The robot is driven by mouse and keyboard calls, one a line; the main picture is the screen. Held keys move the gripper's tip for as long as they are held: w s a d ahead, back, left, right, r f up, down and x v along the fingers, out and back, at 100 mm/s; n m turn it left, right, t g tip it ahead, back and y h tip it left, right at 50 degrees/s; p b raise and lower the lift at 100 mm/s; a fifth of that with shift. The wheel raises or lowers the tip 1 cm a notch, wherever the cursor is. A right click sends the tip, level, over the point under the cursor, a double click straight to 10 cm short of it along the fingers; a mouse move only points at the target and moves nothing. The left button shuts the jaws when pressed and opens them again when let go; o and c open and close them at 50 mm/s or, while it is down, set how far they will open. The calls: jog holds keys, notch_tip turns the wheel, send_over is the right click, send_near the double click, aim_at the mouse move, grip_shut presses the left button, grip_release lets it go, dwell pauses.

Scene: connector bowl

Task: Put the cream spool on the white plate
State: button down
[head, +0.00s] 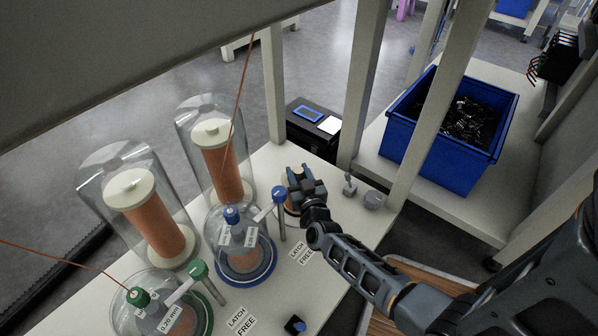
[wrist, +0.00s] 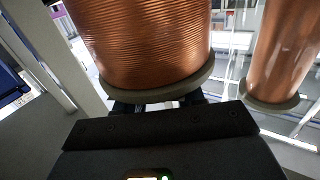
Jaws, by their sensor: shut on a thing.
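My gripper (head: 303,178) is above the cream bench, right of the glass domes. A copper-wound spool with a cream flange (wrist: 160,92) fills the upper middle of the wrist view. I cannot clearly make out a white plate.
Two clear domes cover copper spools (head: 155,225) (head: 222,165) at left. A thin post with a blue knob (head: 280,205) is close to my gripper. A blue bin (head: 440,150) stands beyond upright posts at right.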

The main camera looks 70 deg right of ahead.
dwell(0.4)
jog(key=c, duration=0.7)
grip_release()
jog(key=shift+f, duration=0.2)
jog(key=shift+r, duration=0.1)
jog(key=shift+s+a+r+p, duration=0.1)
jog(key=shift+s+a+p, duration=0.15)
jog(key=shift+p, duration=0.1)
jog(key=p+v, duration=0.4)
jog(key=v, duration=0.7)
jog(key=s+a+r+n+t+y, duration=0.2)
jog(key=s+a+r+n+y, duration=0.15)
jog(key=s+a+r, duration=0.35)
jog(key=s+a+r+n+t+y, duration=0.25)
jog(key=a+r+y, duration=0.25)
jog(key=a, duration=0.4)
jog(key=s+a+r+n+g+y, duration=0.1)
jog(key=s+a+r+y, duration=0.1)
jog(key=r, duration=0.6)
jog(key=s+a+r+n+y, duration=0.2)
jog(key=s+a+r, duration=0.3)
jog(key=r, duration=0.3)
jog(key=shift+a+r+n+g+y, duration=0.25)
jog(key=shift+n+g+y, duration=0.1)
jog(key=shift+y, duration=0.1)
